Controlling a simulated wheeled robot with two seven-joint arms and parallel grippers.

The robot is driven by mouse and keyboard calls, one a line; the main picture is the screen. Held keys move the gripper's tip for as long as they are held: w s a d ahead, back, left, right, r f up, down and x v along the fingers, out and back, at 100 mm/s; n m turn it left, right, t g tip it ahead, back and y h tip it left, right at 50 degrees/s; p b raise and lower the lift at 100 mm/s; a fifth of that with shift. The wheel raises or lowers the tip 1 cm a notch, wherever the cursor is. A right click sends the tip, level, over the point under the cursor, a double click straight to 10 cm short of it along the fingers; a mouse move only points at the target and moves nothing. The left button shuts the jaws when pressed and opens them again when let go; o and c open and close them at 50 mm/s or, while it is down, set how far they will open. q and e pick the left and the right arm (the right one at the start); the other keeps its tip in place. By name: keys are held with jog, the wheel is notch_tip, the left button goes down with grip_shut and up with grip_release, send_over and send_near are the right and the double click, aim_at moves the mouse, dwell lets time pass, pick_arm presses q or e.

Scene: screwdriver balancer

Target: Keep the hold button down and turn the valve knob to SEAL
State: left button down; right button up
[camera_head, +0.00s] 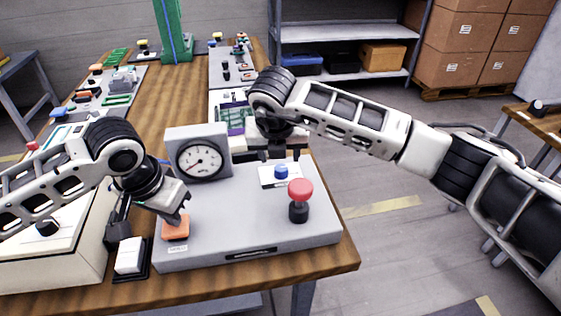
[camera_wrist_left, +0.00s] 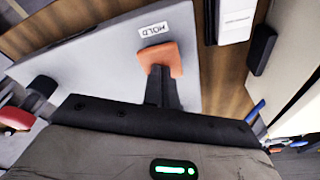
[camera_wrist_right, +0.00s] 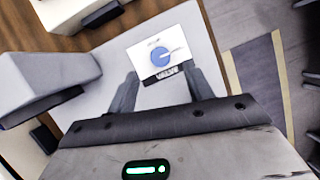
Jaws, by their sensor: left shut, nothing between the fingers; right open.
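The orange hold button (camera_head: 175,230) is at the front left of the grey console. It also shows beside its HOLD label in the left wrist view (camera_wrist_left: 162,57). My left gripper (camera_head: 179,217) is shut and empty, with its fingertips at the button and seeming to touch it. How far the button is pressed I cannot tell. The blue valve knob (camera_head: 281,171) sits on a white plate at the console's back right. My right gripper (camera_wrist_right: 160,86) is open, its fingers on either side of the knob (camera_wrist_right: 162,57) in view but apart from it. The SEAL mark is not readable.
A red mushroom knob (camera_head: 300,188) stands at the console's right, near the valve knob. A dial gauge (camera_head: 200,160) rises at the back left. A white block (camera_head: 129,255) stands left of the console. Several devices line the table behind.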

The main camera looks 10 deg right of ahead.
pick_arm(q)
jog(key=shift+f, duration=0.1)
pick_arm(e)
jog(key=v, duration=0.6)
jog(key=shift+r, duration=0.25)
jog(key=shift+s+r, duration=0.1)
pick_arm(q)
notch_tip(320, 180, up, 3)
jog(key=p, duration=0.3)
jog(key=shift+f, duration=0.15)
jog(key=shift+r+p, duration=0.35)
jog(key=shift+p, duration=0.05)
jog(key=shift+r+p, duration=0.4)
jog(key=shift+r, duration=1.5)
pick_arm(e)
jog(key=shift+r, duration=2.05)
